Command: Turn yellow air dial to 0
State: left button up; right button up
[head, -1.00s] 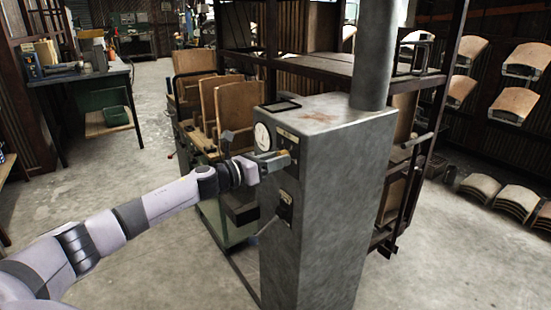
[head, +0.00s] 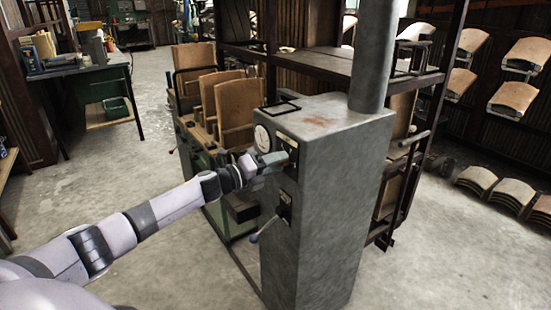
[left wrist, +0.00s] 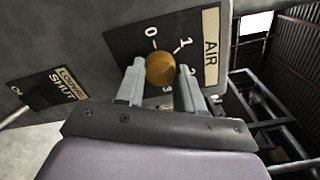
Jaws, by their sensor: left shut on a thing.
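The yellow air dial (left wrist: 160,70) is a round knob on a dark plate marked 0, 1, 2 and 3, with a white AIR label (left wrist: 211,47) beside it. The 0 is up and left of the knob in the left wrist view, and the 1 is up and right. My left gripper (left wrist: 161,71) is shut on the dial, one finger on each side. No pointer on the knob can be made out. In the head view my left gripper (head: 284,158) is at the front of the grey metal cabinet (head: 335,190) and mostly hides the dial. My right gripper is not in view.
A white round gauge (head: 262,137) is just left of the dial. A lower switch plate (head: 284,205) with a lever is below; in the wrist view its label reads SHUT (left wrist: 62,92). Wooden boards (head: 232,108) stand behind the cabinet. The floor at left is open.

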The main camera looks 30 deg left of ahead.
pick_arm(q)
jog(key=n+p, duration=0.4)
jog(key=n, duration=0.6)
jog(key=shift+r+n+p, duration=0.1)
jog(key=shift+n+p, duration=0.2)
jog(key=shift+p, duration=0.05)
dwell(0.4)
jog(key=o, duration=1)
jog(key=shift+o, duration=0.2)
jog(key=shift+s, duration=0.1)
jog(key=v, duration=0.7)
